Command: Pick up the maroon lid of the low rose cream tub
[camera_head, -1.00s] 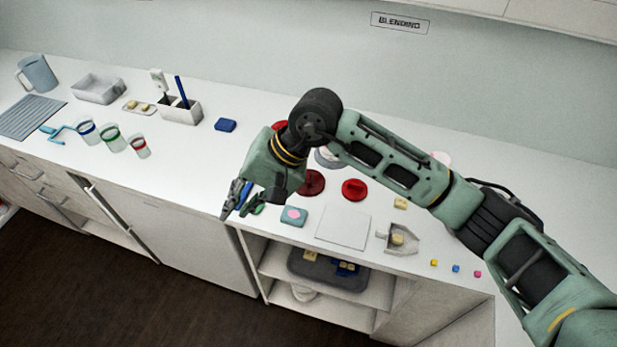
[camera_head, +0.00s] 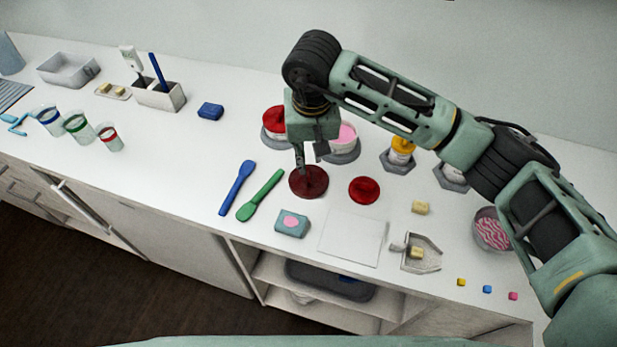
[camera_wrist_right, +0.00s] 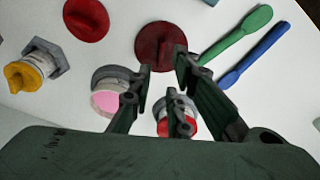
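The maroon lid (camera_head: 315,189) lies flat on the white counter, apart from the tubs. In the right wrist view the lid (camera_wrist_right: 155,37) shows ahead of the fingertips, with a raised grip across its middle. My right gripper (camera_head: 301,168) points down over it; in the wrist view its fingers (camera_wrist_right: 163,64) are spread, with part of the lid between them. I cannot tell whether they touch it. The low rose cream tub (camera_head: 346,139), pink on top and lidless, stands behind in a grey holder, partly hidden by my gripper. My left gripper is out of view.
A brighter red lid (camera_head: 364,190) lies just right. Blue (camera_head: 237,188) and green (camera_head: 260,195) spatulas lie left. A red-topped tub (camera_head: 274,122) stands behind, a yellow-topped one (camera_head: 401,149) right.

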